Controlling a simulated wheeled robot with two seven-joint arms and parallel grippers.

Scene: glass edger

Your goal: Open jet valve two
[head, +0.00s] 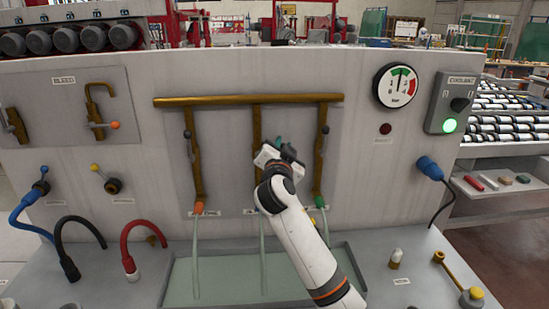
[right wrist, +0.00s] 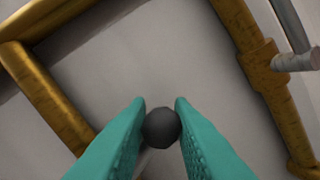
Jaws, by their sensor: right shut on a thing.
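A brass manifold (head: 248,100) on the panel feeds three vertical brass pipes. The middle pipe (head: 256,125) is partly covered by my right gripper (head: 281,146). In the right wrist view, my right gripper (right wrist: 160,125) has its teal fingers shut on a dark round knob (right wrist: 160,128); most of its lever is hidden. The left pipe's valve lever has a black knob (head: 187,133), and the right pipe's lever has a black knob (head: 325,130). The nozzles end in an orange tip (head: 198,208) at left and a green tip (head: 319,202) at right. My left gripper is out of view.
Pale green strands hang from the nozzles into a shallow tray (head: 228,275). A pressure gauge (head: 398,85) and a coolant switch box (head: 452,102) with a lit green lamp are at right. Blue, black and red hoses (head: 128,250) stand at left.

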